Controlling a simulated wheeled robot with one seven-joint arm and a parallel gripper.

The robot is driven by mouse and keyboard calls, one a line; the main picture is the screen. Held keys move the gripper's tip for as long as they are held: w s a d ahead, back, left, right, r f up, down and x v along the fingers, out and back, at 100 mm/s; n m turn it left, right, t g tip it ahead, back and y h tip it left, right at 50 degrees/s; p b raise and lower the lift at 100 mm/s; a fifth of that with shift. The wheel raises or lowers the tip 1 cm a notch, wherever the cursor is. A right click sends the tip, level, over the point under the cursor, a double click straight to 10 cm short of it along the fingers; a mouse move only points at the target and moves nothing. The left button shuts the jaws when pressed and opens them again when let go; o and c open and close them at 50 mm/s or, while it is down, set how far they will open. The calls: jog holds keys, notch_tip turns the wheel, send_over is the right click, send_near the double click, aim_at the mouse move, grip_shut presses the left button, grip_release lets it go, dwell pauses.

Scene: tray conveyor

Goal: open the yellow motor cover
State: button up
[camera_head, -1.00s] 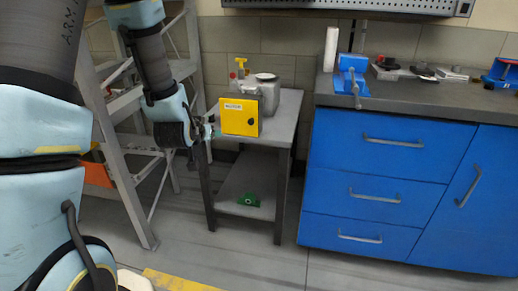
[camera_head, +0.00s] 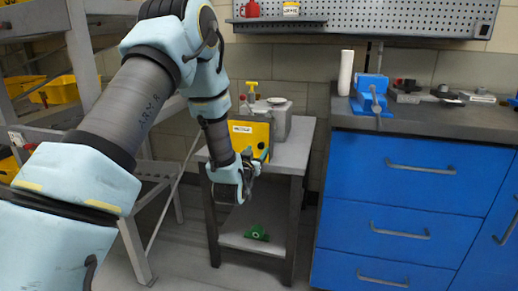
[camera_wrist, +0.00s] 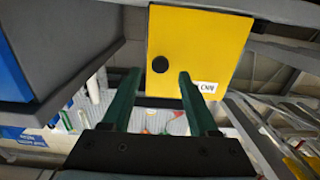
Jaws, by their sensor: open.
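The yellow motor cover (camera_head: 245,133) is a flat panel with a white label, on the front of a grey motor housing (camera_head: 279,119) on a small grey side table. It looks closed. In the wrist view the cover (camera_wrist: 205,45) appears upside down, with a round black knob (camera_wrist: 160,64) near one edge. My gripper (camera_head: 259,160) is in front of the cover, low and toward its right side. In the wrist view my gripper (camera_wrist: 158,74) has its two green fingers apart with the knob showing between the tips. No contact is visible.
The side table (camera_head: 295,150) has a lower shelf with a green part (camera_head: 257,232). Blue cabinets (camera_head: 390,190) with a dark worktop stand at right, carrying a blue vise (camera_head: 371,95). A grey rack with yellow bins (camera_head: 60,88) stands at left.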

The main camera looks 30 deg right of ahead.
aim_at(247, 143)
jog(key=shift+x, duration=1.5)
grip_shut()
dwell(0.4)
